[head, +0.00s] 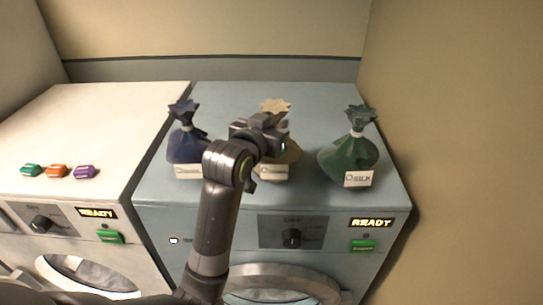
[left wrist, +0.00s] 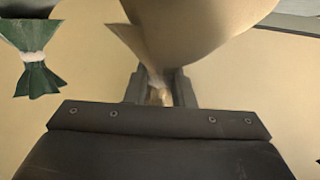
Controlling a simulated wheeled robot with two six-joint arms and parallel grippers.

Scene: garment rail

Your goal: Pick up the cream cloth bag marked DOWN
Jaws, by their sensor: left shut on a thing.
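The cream cloth bag (head: 290,157) stands in the middle of the right machine's top, between a blue bag and a green bag. Its gathered top shows above my left gripper (head: 272,133), and its label (head: 274,172) is too small to read. My arm hides much of its neck and left side. In the left wrist view the cream bag (left wrist: 205,30) fills the upper middle, and its neck runs between the fingers of my left gripper (left wrist: 160,90), which is shut on it. My right gripper is not in view.
The blue bag (head: 183,149) stands close on the left and the green bag (head: 347,158), labelled SILK, on the right. Small green, orange and purple items (head: 57,171) lie on the white machine (head: 90,115). Walls stand behind and right.

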